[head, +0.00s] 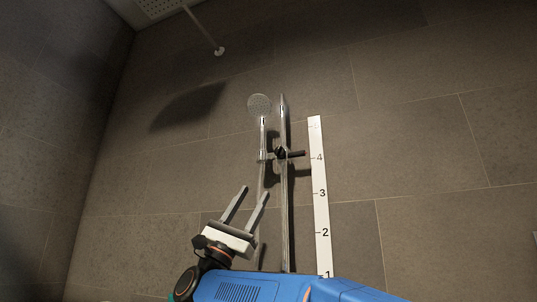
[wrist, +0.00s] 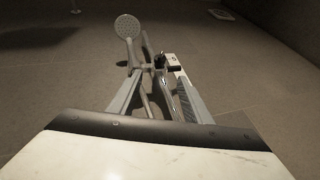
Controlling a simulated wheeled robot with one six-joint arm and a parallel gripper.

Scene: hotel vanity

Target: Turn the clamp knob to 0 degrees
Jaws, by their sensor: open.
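The clamp (head: 281,153) sits on a vertical shower rail (head: 285,215), near the figure 4 of the scale strip. Its dark knob (head: 297,153) sticks out to the right and looks roughly level; its exact angle is too small to read. A hand shower (head: 260,105) stands in the holder left of the clamp. My gripper (head: 254,190) is open and empty, below and left of the clamp in the head view. In the wrist view the dark clamp area (wrist: 160,62) shows beyond and between the finger tips, and the hand shower (wrist: 128,27) rises at upper left.
A white scale strip (head: 320,205) with figures runs up the tiled wall, right of the rail. A ceiling shower panel (head: 160,8) and a wall-side arm end (head: 219,51) are high above.

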